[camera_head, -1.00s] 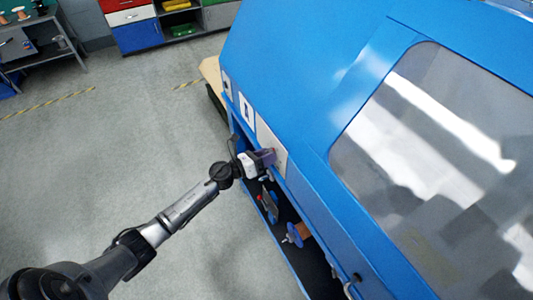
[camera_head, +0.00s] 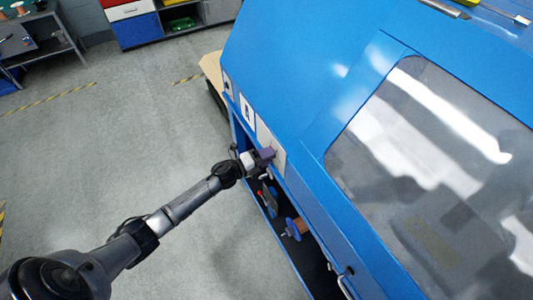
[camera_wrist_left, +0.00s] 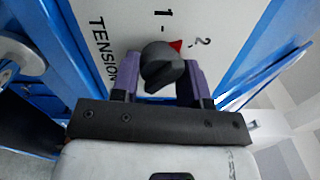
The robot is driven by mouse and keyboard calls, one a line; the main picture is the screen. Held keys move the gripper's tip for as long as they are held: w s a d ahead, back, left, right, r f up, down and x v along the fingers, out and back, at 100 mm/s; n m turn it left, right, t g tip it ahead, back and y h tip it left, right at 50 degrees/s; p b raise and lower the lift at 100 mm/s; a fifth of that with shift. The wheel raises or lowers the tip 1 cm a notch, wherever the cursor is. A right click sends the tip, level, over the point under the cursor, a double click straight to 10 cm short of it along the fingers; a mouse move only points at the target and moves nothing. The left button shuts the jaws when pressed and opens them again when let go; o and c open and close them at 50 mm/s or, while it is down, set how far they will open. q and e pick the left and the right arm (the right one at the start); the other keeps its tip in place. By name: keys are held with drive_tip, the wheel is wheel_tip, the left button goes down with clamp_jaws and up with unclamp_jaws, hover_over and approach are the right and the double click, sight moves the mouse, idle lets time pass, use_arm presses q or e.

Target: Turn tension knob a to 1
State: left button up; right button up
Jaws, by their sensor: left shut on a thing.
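The tension knob (camera_wrist_left: 160,66) is dark grey with a red pointer, on a white plate (camera_wrist_left: 120,22) marked TENSION, 1 and 2. Its pointer lies between the 1 and 2 marks. My left gripper (camera_wrist_left: 165,74) is shut on the knob, with one purple finger on each side of it. In the head view my left gripper (camera_head: 266,155) is against the white plate (camera_head: 279,153) on the blue machine's edge and hides the knob. The letter of this knob is not readable. My right gripper is out of view.
The large blue machine (camera_head: 290,60) with a grey window (camera_head: 430,170) fills the right side. A wheel (camera_wrist_left: 18,55) shows at left in the wrist view. Clear floor lies left of the machine.

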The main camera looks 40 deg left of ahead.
use_arm(q)
drive_tip(key=n+p, duration=0.2)
drive_tip(key=n, duration=0.2)
drive_tip(key=shift+r, duration=0.15)
drive_tip(key=shift+n+p, duration=0.5)
drive_tip(key=shift+n, duration=1.1)
drive_tip(key=o, duration=0.9)
drive_tip(key=v, duration=1.4)
drive_tip(key=shift+w+a+n, duration=0.1)
drive_tip(key=shift+w+n, duration=0.05)
drive_tip(key=shift+n, duration=0.15)
